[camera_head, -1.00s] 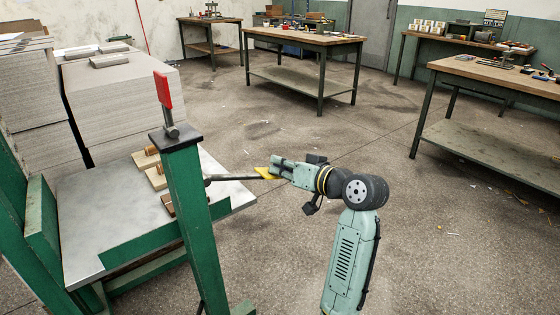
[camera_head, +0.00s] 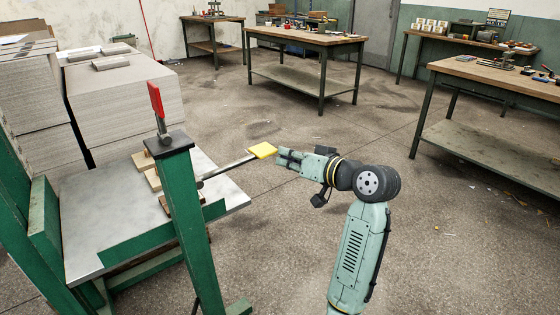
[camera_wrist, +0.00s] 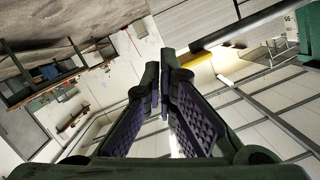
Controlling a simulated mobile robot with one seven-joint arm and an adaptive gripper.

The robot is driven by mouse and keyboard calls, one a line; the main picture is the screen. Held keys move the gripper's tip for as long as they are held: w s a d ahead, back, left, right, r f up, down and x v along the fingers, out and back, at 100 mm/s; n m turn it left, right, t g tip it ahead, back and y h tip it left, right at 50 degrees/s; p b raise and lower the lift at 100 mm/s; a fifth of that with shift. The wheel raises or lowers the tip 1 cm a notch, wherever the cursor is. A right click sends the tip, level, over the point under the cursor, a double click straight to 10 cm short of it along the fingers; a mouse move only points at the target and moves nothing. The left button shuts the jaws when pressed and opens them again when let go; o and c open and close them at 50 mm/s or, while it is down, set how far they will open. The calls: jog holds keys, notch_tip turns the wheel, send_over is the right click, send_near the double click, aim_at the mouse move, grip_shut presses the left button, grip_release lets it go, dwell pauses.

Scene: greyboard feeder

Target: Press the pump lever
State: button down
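The pump lever (camera_head: 228,168) is a metal bar sticking out from the green post of the feeder, tilted up to the right. Its yellow end pad (camera_head: 262,150) is fully visible in the head view. Part of the yellow pad (camera_wrist: 204,76) also shows in the wrist view, right of my fingers. My gripper (camera_head: 281,156) is just right of the pad in the head view; I cannot tell whether they touch. In the wrist view the fingers of my gripper (camera_wrist: 160,92) come together with nothing visible between them.
A red handle (camera_head: 156,98) stands on top of the green post (camera_head: 185,220). The metal feeder table (camera_head: 105,225) holds small wooden blocks. Greyboard stacks (camera_head: 120,100) stand behind it. Workbenches (camera_head: 305,38) line the back and right. The floor around my arm is clear.

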jog(key=v, duration=0.6)
jog(key=shift+s+b, duration=0.15)
jog(key=shift+b, duration=0.3)
dwell(2.3)
